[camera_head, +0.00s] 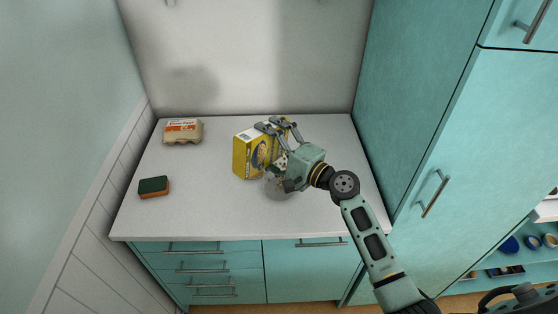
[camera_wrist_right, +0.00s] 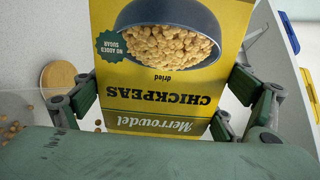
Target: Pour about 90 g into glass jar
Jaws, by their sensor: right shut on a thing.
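My right gripper (camera_head: 278,124) is shut on a yellow chickpeas box (camera_head: 244,157) over the counter. The box label is upside down in the wrist view (camera_wrist_right: 160,98), between the fingers. The box's opening is not visible. The clear glass jar (camera_head: 275,187) is beside and below the gripper in the head view, partly hidden by it. Loose chickpeas (camera_wrist_right: 10,127) show at the left of the wrist view, seemingly through clear glass; I cannot tell how many are in the jar.
An egg carton (camera_head: 183,131) stands at the back left of the white counter (camera_head: 210,205). A green and orange sponge (camera_head: 154,187) lies at the left front. A round tan disc (camera_wrist_right: 60,77) shows in the wrist view. A tall teal cabinet (camera_head: 430,120) bounds the right side.

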